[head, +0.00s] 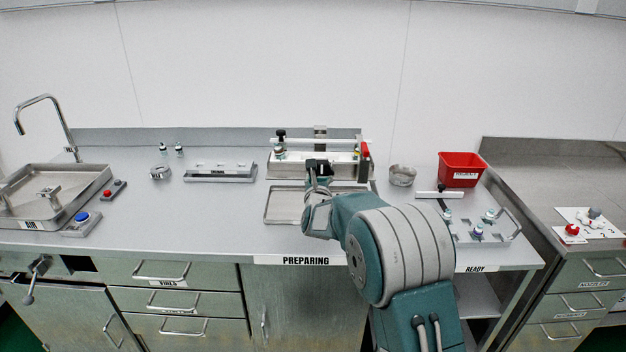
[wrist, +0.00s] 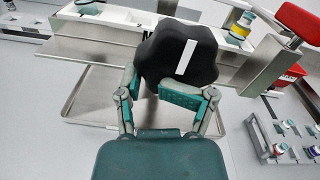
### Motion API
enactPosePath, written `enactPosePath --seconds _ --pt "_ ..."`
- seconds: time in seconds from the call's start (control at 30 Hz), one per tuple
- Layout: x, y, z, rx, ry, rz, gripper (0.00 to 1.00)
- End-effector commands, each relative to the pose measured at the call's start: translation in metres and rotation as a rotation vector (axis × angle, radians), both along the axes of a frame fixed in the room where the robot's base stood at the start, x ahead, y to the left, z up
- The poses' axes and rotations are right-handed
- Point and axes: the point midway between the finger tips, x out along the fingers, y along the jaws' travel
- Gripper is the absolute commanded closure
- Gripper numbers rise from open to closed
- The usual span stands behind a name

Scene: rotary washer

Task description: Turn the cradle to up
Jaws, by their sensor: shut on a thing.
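My gripper (head: 317,183) is at the front of the washer (head: 312,156) in the middle of the bench. In the wrist view my gripper (wrist: 171,90) has its fingers on either side of a black lobed knob (wrist: 165,55) and is shut on it. The knob bears a white line, tilted slightly right of vertical in that view. Behind the knob, a pale cradle (wrist: 120,15) holds a vial with a yellow band (wrist: 240,27) at the right. The knob hides the middle of the cradle. A red-topped lever (wrist: 300,22) stands at the right.
A shallow metal tray (head: 283,206) lies below my gripper. To the right are a round bowl (head: 402,175), a red bin (head: 461,169) and a rack with vials (head: 480,232). A labelled rack (head: 220,172) and the sink (head: 60,190) are to the left.

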Motion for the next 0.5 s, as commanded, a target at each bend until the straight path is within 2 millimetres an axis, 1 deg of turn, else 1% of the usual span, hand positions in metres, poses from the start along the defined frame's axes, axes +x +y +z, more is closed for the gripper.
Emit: enactPosePath --seconds 0.03,0.2,0.23,0.27,0.3,0.33,0.5 --pt "0.0037 -0.0144 0.0165 0.015 -0.036 -0.027 1.0" --pt "0.0038 -0.0144 0.0164 0.014 -0.035 -0.027 1.0" --pt "0.0038 -0.0145 0.0164 0.014 -0.035 -0.027 0.38" --pt "0.0039 -0.0147 0.0164 0.014 -0.035 -0.028 0.25" --pt "0.004 -0.0147 0.0163 0.014 -0.035 -0.028 0.07" --pt "0.004 -0.0145 0.0162 0.014 -0.035 -0.028 0.0" --pt "0.0043 -0.0121 0.0147 0.01 -0.033 -0.029 0.0"
